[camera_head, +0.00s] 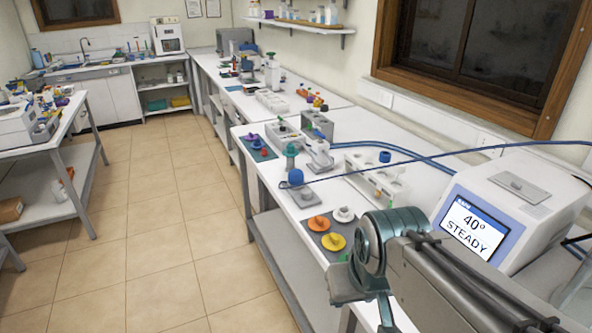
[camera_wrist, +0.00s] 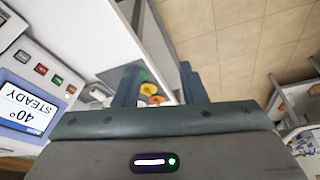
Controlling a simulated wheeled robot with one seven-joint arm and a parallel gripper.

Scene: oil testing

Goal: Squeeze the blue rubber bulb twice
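A blue rubber bulb (camera_head: 296,177) sits on a small grey base near the front edge of the bench in the head view. A thin dark blue line runs from beside it to the right. My gripper (camera_head: 366,300) is at the lower right of the head view, nearer the camera than the bulb and apart from it. The wrist view shows my gripper (camera_wrist: 160,88) with its two fingers spread and nothing held between them. I cannot make out the blue bulb in the wrist view.
A dark mat with an orange disc (camera_head: 319,223) and a yellow disc (camera_head: 333,242) lies between bulb and gripper. A white rack (camera_head: 376,184) holds a blue-topped item behind. A heater with a screen reading "40° STEADY" (camera_head: 474,226) stands right. Tiled floor (camera_head: 170,240) is open to the left.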

